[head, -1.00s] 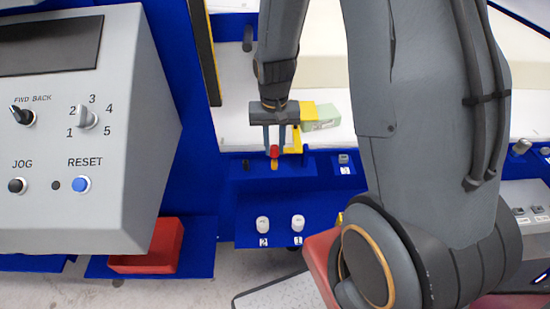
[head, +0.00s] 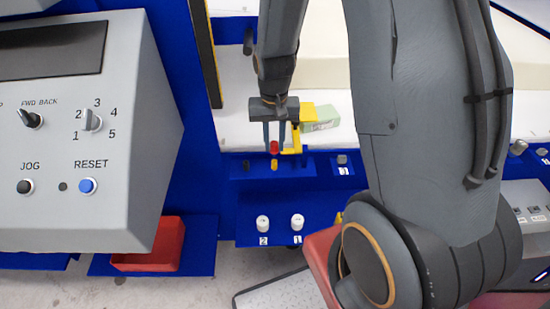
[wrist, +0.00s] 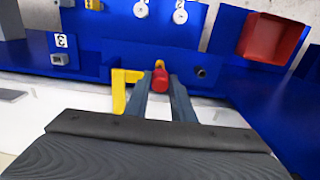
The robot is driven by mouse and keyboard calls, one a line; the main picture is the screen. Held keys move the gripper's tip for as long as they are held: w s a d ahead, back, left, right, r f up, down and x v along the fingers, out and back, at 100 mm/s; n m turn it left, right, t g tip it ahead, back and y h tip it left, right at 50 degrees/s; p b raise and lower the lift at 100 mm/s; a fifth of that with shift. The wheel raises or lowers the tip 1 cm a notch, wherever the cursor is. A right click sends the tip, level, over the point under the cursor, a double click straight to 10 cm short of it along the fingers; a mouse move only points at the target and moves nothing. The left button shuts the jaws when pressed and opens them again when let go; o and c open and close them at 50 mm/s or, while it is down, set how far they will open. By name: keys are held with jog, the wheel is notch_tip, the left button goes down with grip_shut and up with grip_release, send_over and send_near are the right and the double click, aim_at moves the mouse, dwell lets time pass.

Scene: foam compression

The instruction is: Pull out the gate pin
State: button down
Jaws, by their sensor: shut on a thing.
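The gate pin has a red knob (head: 274,147) with a yellow part (head: 274,163) below it, over the blue ledge. My gripper (head: 273,140) is shut on the red knob from above. In the wrist view the red knob (wrist: 160,78) sits between my two fingertips (wrist: 158,86). A yellow bracket (head: 297,138) stands just right of the fingers in the head view; it also shows in the wrist view (wrist: 121,88), left of them. I cannot tell how far the pin sits in the ledge.
White knobs numbered 2 (head: 263,223) and 1 (head: 298,222) sit on the blue panel in front. A grey control box (head: 90,170) stands at the left, with a red bin (head: 150,250) below it. A green block (head: 321,116) lies behind on the white surface.

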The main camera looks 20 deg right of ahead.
aim_at(274, 143)
jog(key=shift+r+p, duration=1.4)
jog(key=shift+r, duration=0.45)
